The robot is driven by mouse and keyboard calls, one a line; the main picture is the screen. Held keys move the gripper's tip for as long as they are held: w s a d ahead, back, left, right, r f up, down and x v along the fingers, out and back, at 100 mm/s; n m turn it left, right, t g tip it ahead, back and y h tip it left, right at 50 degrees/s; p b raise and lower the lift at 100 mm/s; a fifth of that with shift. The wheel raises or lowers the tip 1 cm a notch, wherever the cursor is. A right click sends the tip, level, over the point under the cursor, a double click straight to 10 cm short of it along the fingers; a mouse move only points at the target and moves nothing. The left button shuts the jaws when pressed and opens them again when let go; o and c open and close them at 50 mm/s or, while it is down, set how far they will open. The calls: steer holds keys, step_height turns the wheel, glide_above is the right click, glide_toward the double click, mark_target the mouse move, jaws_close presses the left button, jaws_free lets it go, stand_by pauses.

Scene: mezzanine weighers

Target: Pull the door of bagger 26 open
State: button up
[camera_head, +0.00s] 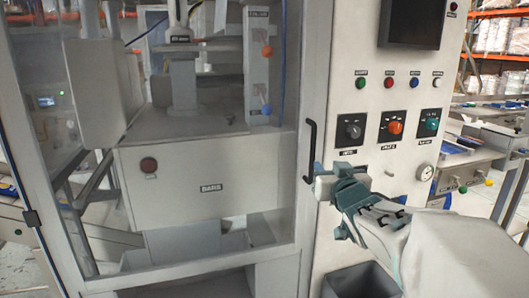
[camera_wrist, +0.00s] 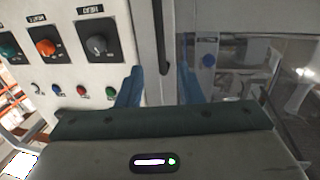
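The bagger's door (camera_head: 316,60) is a tall clear panel in a pale frame, and it looks shut. A black vertical bar handle (camera_head: 311,140) is on its right edge; it also shows in the wrist view (camera_wrist: 163,35). My gripper (camera_head: 316,172) is at the handle's lower end. In the wrist view its two blue fingers (camera_wrist: 160,80) are spread apart, with the handle's end showing in the gap between them. I cannot tell how deep the handle sits between the fingers. No number 26 is readable.
A dark open bin (camera_head: 362,281) stands below the panel. Weighing benches (camera_head: 470,165) and racks are at the right.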

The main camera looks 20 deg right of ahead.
mark_target(314, 148)
steer(key=w, duration=0.4)
steer(key=w+d, duration=0.1)
steer(key=w, duration=0.4)
steer(key=w+d+p, duration=0.1)
steer(key=w, duration=0.3)
steer(key=shift+w+d, duration=0.15)
steer(key=shift+w, duration=0.2)
steer(key=shift+c, duration=0.3)
jaws_close()
